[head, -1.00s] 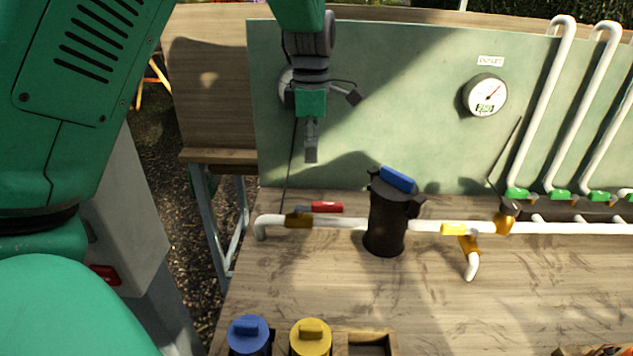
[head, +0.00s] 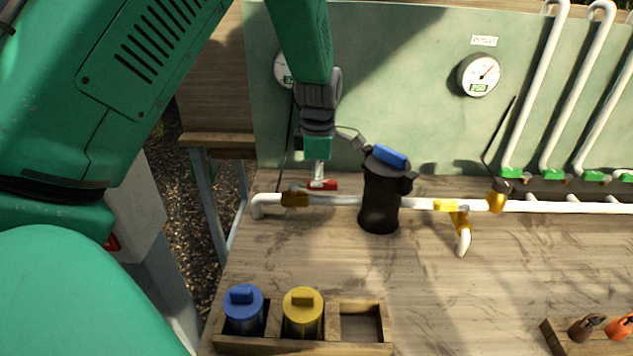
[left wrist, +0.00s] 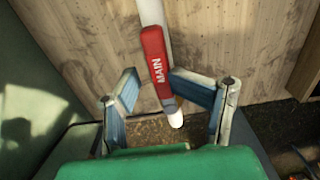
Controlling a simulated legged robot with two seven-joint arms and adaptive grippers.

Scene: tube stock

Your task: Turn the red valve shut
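The red valve handle (head: 322,185) lies along the white pipe (head: 345,200), beside the brass valve body (head: 295,199). In the left wrist view the handle (left wrist: 155,62) carries the word MAIN and runs in line with the pipe (left wrist: 152,12). My left gripper (head: 318,180) is just over the handle. In the left wrist view its two fingers (left wrist: 157,80) are spread apart, one on each side of the handle. The right finger's tip is close to the handle; I cannot tell whether it touches. My right gripper is not in view.
A black filter housing (head: 379,205) with a blue top stands just right of the handle. A yellow-handled valve (head: 446,205) is farther right. A wooden rack (head: 300,348) holds a blue-capped and a yellow-capped canister. The green panel (head: 410,60) stands behind. The middle tabletop is clear.

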